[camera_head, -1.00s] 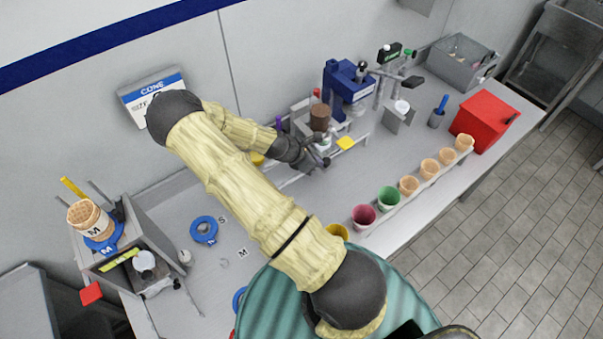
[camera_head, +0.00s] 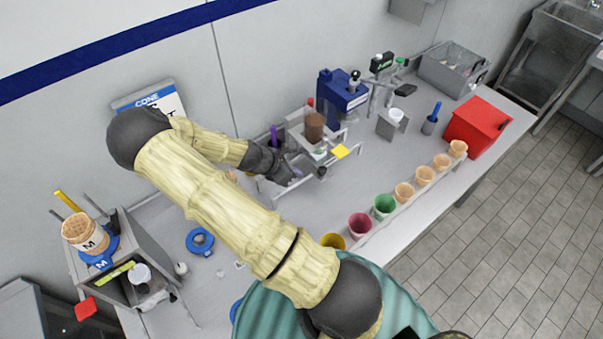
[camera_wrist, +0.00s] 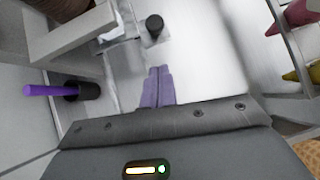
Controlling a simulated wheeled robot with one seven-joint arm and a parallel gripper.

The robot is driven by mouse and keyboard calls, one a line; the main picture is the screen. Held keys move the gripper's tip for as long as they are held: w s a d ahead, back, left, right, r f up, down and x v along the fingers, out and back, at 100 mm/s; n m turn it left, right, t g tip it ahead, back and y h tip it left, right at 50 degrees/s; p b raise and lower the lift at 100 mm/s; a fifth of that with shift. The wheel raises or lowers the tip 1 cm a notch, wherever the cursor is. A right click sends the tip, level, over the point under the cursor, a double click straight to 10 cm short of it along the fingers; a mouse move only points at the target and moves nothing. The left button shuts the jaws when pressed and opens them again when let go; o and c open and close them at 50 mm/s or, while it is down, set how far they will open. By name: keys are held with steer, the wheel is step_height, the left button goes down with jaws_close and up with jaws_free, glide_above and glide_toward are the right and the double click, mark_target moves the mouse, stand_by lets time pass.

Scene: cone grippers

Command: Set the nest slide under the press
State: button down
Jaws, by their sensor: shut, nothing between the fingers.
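My gripper (camera_head: 297,173) is shut and empty, with its purple fingers (camera_wrist: 157,85) together in the wrist view. It is just left of a black knob (camera_head: 322,170), apart from it. The knob, which also shows in the wrist view (camera_wrist: 154,24), appears to be the nest slide's handle. A small white piece (camera_head: 318,154) lies behind the knob, below a brown cylinder (camera_head: 314,126) on a grey frame, which seems to be the press. I cannot tell how far under the frame the slide sits; its nest is partly hidden.
A purple handle (camera_wrist: 48,90) with a black collar stands left of my fingers in the wrist view. A yellow pad (camera_head: 340,151) is to the right. Several cones and cups line the front rail, including a green cup (camera_head: 384,205).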

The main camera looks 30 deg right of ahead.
steer(key=b+v, duration=0.1)
steer(key=v, duration=0.6)
steer(key=shift+s+b, duration=0.15)
steer(key=shift+b, duration=0.2)
steer(key=c, duration=2.1)
jaws_free()
steer(key=shift+d, duration=0.1)
